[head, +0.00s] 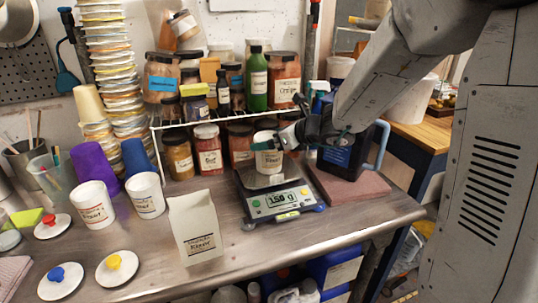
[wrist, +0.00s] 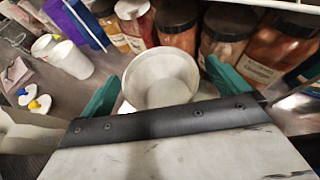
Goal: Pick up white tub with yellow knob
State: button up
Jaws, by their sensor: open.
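A white open tub with a printed label (head: 268,161) stands upright on the digital scale in the head view. In the wrist view its open rim and pale inside (wrist: 160,78) lie between my green fingers. My gripper (head: 292,132) is open beside the tub's right side; it also shows in the wrist view (wrist: 166,88). Whether a finger touches the tub I cannot tell. A white lid with a yellow knob (head: 115,269) lies apart on the counter at the front left. Two more open white tubs (head: 92,206) (head: 147,196) stand at the left.
The scale (head: 278,203) reads 150 g. Labelled jars (head: 208,150) stand close behind it, under a wire shelf. A white paper bag (head: 195,228) stands front left of it. A dark blue jug (head: 343,155) stands to the right. Lids with red (head: 52,226) and blue (head: 60,282) knobs lie left.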

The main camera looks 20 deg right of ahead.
jog(key=shift+w+a+f, duration=0.25)
jog(key=shift+w+a, duration=0.05)
jog(key=shift+w, duration=0.1)
jog(key=shift+r, duration=0.1)
jog(key=c, duration=1.5)
